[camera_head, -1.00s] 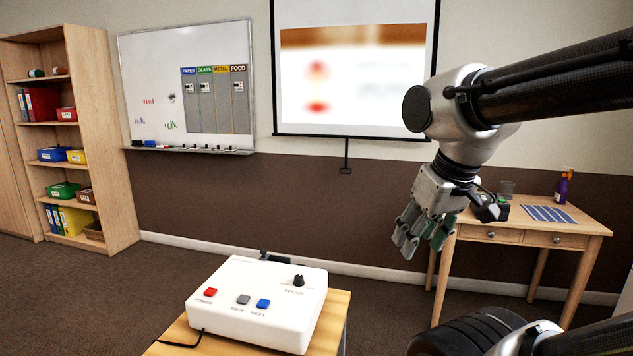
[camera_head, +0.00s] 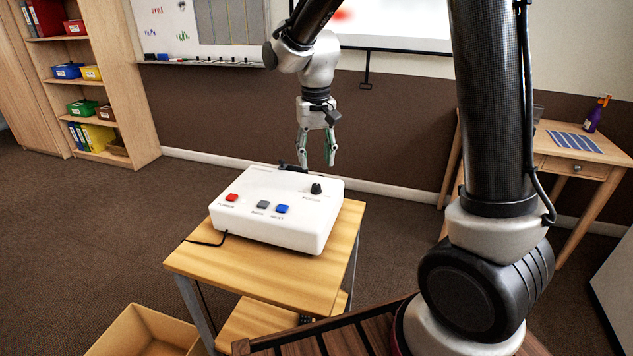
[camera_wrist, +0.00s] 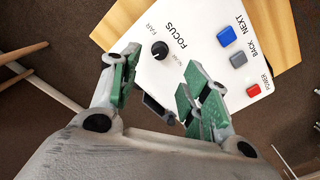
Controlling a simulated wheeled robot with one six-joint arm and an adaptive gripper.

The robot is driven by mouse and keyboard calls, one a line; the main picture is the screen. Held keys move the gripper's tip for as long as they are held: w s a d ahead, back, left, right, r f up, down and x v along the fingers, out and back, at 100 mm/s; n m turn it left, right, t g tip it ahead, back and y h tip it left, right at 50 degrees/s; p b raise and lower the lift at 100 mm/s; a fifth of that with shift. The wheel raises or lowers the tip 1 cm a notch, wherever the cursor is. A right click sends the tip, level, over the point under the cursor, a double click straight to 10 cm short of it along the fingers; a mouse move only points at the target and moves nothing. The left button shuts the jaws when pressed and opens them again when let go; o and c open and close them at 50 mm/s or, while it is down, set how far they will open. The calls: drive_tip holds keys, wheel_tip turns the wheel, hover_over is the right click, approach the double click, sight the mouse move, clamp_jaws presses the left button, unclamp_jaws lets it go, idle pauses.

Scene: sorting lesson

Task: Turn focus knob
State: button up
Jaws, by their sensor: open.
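The black focus knob (camera_head: 316,188) stands on top of the white control box (camera_head: 262,215), near its right back corner. In the wrist view the knob (camera_wrist: 160,50) shows beside the words FOCUS and FAR, beyond my fingertips and between their lines. My gripper (camera_head: 317,160) points down above the back edge of the box, apart from the knob. Its green-padded fingers are spread with nothing between them; in the wrist view they (camera_wrist: 157,72) frame the knob side of the box. The projection screen (camera_head: 390,22) is partly hidden by my arm, and its picture is mostly out of view.
The box also bears a red button (camera_head: 231,197), a grey button (camera_head: 263,204) and a blue button (camera_head: 282,209). It sits on a small wooden table (camera_head: 185,262). An open cardboard box (camera_head: 135,312) stands on the floor at front left. A desk (camera_head: 560,155) stands at right.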

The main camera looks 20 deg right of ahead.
sight(316, 185)
wheel_tip(316, 185, down, 8)
drive_tip(key=shift+s, duration=0.1)
idle(0.4)
